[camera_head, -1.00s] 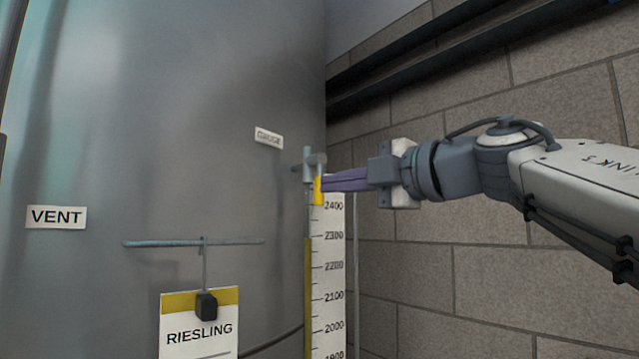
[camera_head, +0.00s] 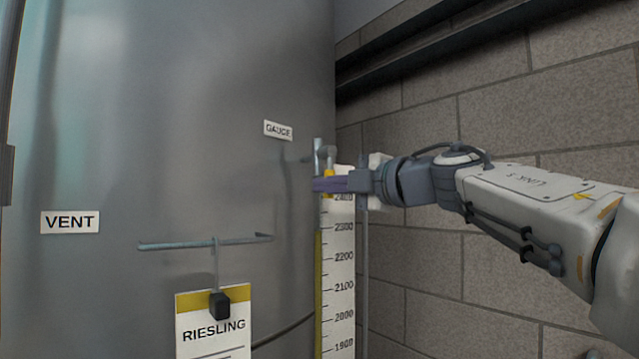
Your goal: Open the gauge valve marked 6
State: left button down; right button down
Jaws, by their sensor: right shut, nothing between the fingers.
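The gauge valve (camera_head: 318,150) is a small grey fitting at the top of the sight gauge on the tank's right side, under the GAUGE label (camera_head: 278,130). Its yellow lever (camera_head: 329,173) hangs down and is partly hidden behind my right gripper's fingers. No number 6 is legible. My right gripper (camera_head: 316,185) is shut and empty. Its purple-grey fingers point left across the lever, with the tips just past it; I cannot tell whether they touch it. My left gripper is out of view.
The sight gauge's scale (camera_head: 341,270) runs down below the valve. The grey tank (camera_head: 150,120) fills the left, with a VENT label (camera_head: 70,222), a horizontal rod (camera_head: 180,245) and a hanging RIESLING card (camera_head: 214,325). A block wall (camera_head: 510,120) stands at the right.

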jog(key=shift+w+d+f+n, duration=0.1)
jog(key=shift+w+d+n, duration=0.2)
jog(key=shift+d+n, duration=0.25)
jog(key=shift+p, duration=0.3)
